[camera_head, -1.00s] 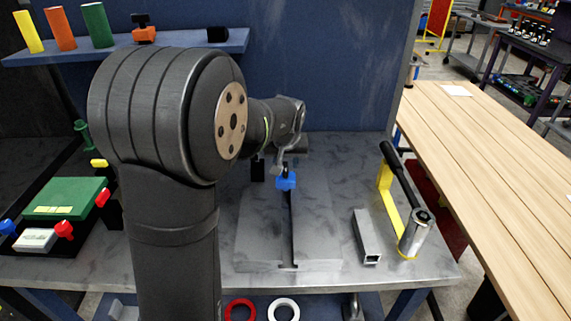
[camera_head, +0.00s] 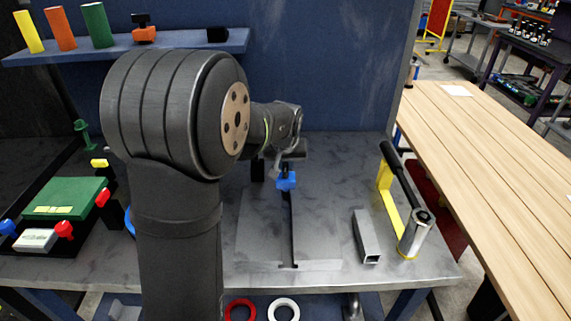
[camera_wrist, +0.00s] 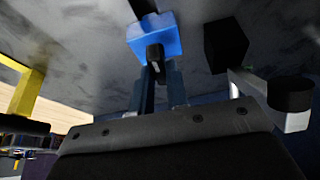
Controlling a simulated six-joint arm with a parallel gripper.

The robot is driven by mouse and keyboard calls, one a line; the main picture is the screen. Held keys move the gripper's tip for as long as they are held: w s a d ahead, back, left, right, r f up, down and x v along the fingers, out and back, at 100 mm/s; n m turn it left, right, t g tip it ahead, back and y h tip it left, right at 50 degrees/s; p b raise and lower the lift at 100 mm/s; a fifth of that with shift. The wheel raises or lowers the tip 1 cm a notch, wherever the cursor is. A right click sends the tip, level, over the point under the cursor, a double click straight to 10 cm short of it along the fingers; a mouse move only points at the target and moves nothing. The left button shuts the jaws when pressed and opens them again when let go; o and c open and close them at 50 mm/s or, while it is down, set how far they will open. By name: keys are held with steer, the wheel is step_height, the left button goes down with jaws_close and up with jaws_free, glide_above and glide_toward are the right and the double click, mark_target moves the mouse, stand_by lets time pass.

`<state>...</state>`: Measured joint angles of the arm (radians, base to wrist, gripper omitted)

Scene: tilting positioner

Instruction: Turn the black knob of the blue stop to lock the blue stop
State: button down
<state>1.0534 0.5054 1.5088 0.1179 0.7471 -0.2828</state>
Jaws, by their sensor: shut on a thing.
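The blue stop (camera_head: 286,184) sits on the slotted grey plate (camera_head: 261,232), at the far part of its dark slot. My gripper (camera_head: 281,170) is directly above and behind it, pointing down at its top. In the wrist view the blue stop (camera_wrist: 166,41) lies just beyond my gripper (camera_wrist: 161,68). The black knob (camera_wrist: 154,52) stands on the blue stop between my two fingertips, and the fingers are shut on it. Part of the knob is hidden by the fingers.
A dark block (camera_wrist: 226,42) stands close beside the stop. A square grey tube (camera_head: 366,236) and a yellow-framed fixture with a black handle (camera_head: 400,180) are to the right. A green box (camera_head: 65,197) is at left. The plate's front is clear.

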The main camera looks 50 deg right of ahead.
steer(key=shift+w+m+g+h, duration=0.1)
steer(key=shift+m+g+h, duration=0.45)
steer(key=shift+m, duration=1.45)
steer(key=c, duration=1.4)
jaws_free()
steer(key=v, duration=1.7)
steer(key=shift+r, duration=0.25)
steer(key=shift+o, duration=0.2)
